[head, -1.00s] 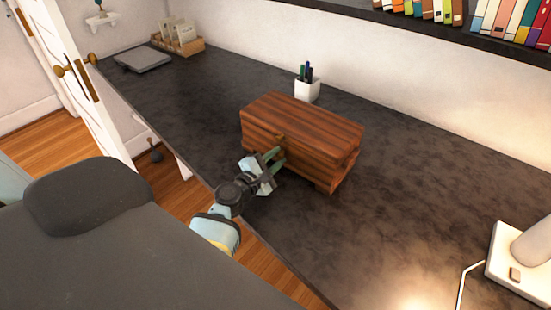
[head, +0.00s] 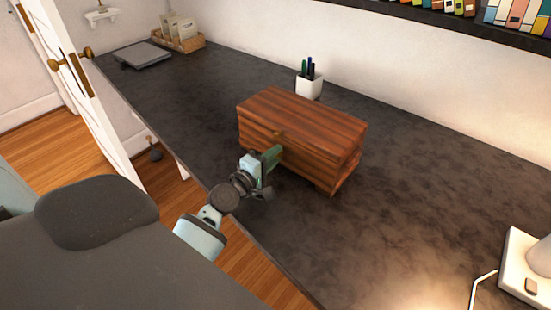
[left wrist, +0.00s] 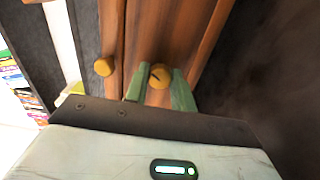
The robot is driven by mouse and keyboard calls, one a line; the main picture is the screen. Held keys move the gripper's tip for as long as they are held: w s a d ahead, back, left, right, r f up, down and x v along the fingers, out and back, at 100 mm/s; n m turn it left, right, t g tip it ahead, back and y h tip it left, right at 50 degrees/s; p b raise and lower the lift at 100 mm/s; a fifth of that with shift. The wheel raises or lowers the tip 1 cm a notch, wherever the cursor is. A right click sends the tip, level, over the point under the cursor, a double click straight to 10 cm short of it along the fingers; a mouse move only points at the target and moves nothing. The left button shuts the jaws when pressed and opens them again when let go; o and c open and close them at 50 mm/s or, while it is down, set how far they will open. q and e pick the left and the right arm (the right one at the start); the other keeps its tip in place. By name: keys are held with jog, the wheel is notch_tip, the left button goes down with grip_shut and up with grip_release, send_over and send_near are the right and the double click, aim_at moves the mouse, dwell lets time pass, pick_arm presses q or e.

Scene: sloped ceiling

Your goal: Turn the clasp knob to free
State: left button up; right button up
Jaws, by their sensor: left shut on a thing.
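A brown wooden box (head: 300,118) with a closed lid stands on the dark desk. Its round brass clasp knob (left wrist: 160,75) shows in the left wrist view between my green fingertips, with a dark slot mark on its face. A second brass knob or stud (left wrist: 103,67) sits beside it on the box front. My left gripper (head: 271,158) is at the box's front face, shut on the clasp knob. In the head view the fingers partly hide the knob. My right gripper is in neither view.
A lamp base (head: 522,262) with a cord is at the right. A flat grey device (head: 143,54) and a card tray (head: 184,42) lie at the far left.

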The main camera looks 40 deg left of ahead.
pick_arm(q)
jog(key=m, duration=0.4)
jog(key=shift+m, duration=0.3)
jog(key=m, duration=0.2)
jog(key=shift+m, duration=0.3)
jog(key=m, duration=0.2)
jog(key=shift+m, duration=0.4)
jog(key=shift+m+p, duration=0.3)
jog(key=shift+m, duration=0.3)
jog(key=o, duration=1)
